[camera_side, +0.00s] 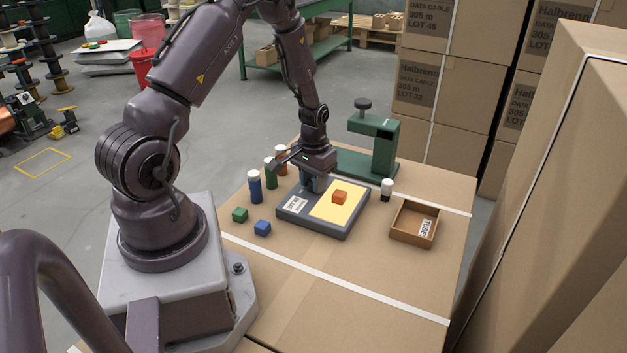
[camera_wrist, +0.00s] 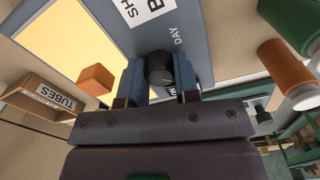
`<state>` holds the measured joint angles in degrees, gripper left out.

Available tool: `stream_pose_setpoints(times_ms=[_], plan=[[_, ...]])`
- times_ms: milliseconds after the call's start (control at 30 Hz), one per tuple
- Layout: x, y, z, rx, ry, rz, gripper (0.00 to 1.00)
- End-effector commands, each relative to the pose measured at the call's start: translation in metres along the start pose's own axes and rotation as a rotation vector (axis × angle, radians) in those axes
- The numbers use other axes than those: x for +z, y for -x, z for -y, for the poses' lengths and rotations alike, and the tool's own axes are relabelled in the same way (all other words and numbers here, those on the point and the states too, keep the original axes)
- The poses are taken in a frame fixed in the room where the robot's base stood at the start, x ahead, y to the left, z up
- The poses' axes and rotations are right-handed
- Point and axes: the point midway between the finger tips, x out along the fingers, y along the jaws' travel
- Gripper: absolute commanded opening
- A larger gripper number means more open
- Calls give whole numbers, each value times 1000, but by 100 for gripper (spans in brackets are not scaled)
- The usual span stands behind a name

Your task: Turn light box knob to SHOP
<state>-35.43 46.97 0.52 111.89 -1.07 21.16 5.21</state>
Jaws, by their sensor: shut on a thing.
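The light box (camera_side: 322,226) is a flat dark grey box lying on the cardboard top, with a glowing pale yellow panel (camera_side: 352,210). Its round black knob (camera_wrist: 160,68) sits between my fingers in the wrist view. My gripper (camera_side: 313,183) points down over the far left part of the box and is shut on the knob, one blue finger on each side. Around the knob I read DAY, part of a word starting SH, and a label mostly hidden by a finger. I cannot make out where the knob points. In the side view my gripper hides the knob.
An orange cube (camera_side: 340,197) lies on the lit panel. The front is clear.

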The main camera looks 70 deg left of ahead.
Motion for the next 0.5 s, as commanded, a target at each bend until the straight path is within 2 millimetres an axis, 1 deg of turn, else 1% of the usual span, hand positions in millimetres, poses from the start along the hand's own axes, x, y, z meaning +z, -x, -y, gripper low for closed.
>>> stream_pose_setpoints(times_ms=[133, 167, 200, 500], plan=[[-1, 1, 0, 0, -1, -1, 5], [-1, 1, 0, 0, -1, -1, 34], [0, 1, 0, 0, -1, -1, 40], [0, 2, 0, 0, 1, -2, 40]])
